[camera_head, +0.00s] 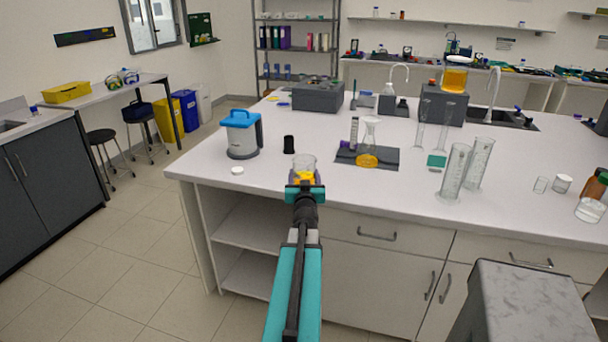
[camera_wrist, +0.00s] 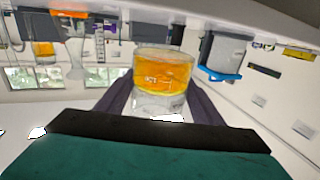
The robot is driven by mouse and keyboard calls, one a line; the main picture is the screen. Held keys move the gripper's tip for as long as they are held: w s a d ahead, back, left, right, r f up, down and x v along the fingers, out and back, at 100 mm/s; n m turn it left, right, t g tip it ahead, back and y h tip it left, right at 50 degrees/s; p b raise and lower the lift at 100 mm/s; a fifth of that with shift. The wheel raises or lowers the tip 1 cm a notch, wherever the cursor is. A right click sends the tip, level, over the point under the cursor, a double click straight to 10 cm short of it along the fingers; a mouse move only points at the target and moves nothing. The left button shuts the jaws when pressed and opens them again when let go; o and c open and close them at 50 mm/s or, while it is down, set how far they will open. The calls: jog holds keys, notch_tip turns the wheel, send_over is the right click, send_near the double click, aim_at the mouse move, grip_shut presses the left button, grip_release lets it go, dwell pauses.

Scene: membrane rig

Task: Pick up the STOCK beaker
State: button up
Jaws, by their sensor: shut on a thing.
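A clear glass beaker with orange liquid (camera_head: 305,163) is at the front edge of the white bench in the head view. It fills the middle of the wrist view (camera_wrist: 165,72), which looks turned over. Marks show on its glass, but I cannot read the name STOCK. My gripper (camera_head: 304,187) is shut on this beaker, with its dark fingers (camera_wrist: 160,98) on either side of the glass. My gripper hides the lower part of the beaker in the head view. I cannot tell whether its base touches the bench.
A blue-lidded jug (camera_head: 241,135), a black cup (camera_head: 289,145) and a white cap (camera_head: 237,171) stand left of the beaker. A dark mat (camera_head: 350,158) with a flask (camera_head: 370,135) lies to the right, then tall cylinders (camera_head: 455,172). The bench front between mat and cylinders is clear.

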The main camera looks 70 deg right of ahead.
jog(key=shift+s+a+r, duration=0.1)
jog(key=shift+s+a, duration=0.15)
jog(key=shift+a, duration=0.35)
jog(key=shift+a, duration=0.1)
jog(key=shift+w, duration=0.1)
dwell(0.6)
